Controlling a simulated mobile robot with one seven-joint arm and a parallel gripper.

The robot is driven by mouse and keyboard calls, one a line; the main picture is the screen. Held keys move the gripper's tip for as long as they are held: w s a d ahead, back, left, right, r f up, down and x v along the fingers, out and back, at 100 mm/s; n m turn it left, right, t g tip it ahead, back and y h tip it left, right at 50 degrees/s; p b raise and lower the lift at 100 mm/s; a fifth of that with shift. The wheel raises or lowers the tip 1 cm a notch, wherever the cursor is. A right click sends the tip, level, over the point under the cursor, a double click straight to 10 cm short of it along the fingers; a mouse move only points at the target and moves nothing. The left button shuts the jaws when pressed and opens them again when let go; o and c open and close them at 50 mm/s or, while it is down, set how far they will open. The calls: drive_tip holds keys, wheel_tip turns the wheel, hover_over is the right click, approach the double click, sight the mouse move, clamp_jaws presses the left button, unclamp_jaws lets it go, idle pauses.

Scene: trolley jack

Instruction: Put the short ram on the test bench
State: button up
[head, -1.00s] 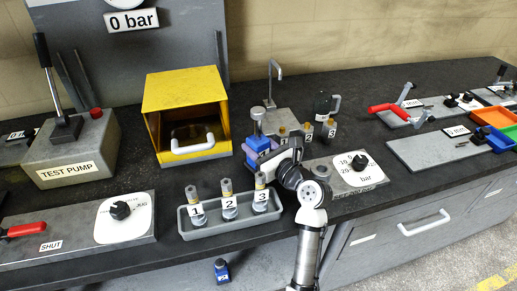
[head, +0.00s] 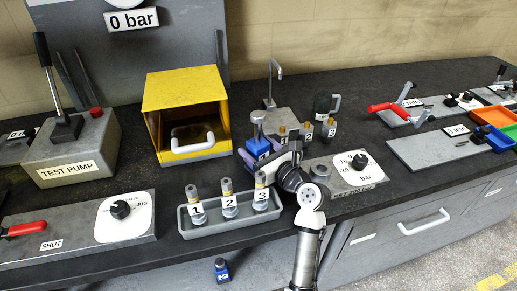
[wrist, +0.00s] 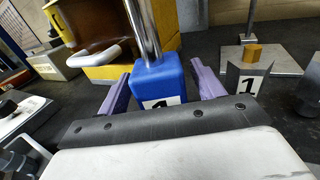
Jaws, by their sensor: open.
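A blue ram (wrist: 160,84) with a chrome rod and a number label stands upright on the bench in the wrist view. It also shows in the head view (head: 257,147), partly behind my arm. My gripper (wrist: 160,85) is open, with one purple finger on each side of the blue body. Whether the fingers touch it is unclear. Another small blue object (head: 221,270) with a label sits low, below the bench front. Which of them is the short ram cannot be told. A yellow open-fronted box (head: 185,90) with a pale handle stands on the bench to the left.
A grey tray (head: 232,229) holds cylinders numbered 1 to 3 in front. Grey numbered blocks (wrist: 246,83) and a plate with a hooked post (head: 269,88) stand close right and behind. The test pump (head: 74,152) is at left; a dial plate (head: 345,177) lies right of my arm.

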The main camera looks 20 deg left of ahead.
drive_tip(key=b+v, duration=0.2)
drive_tip(key=v, duration=1)
drive_tip(key=shift+r+b, duration=0.1)
drive_tip(key=shift+b, duration=0.3)
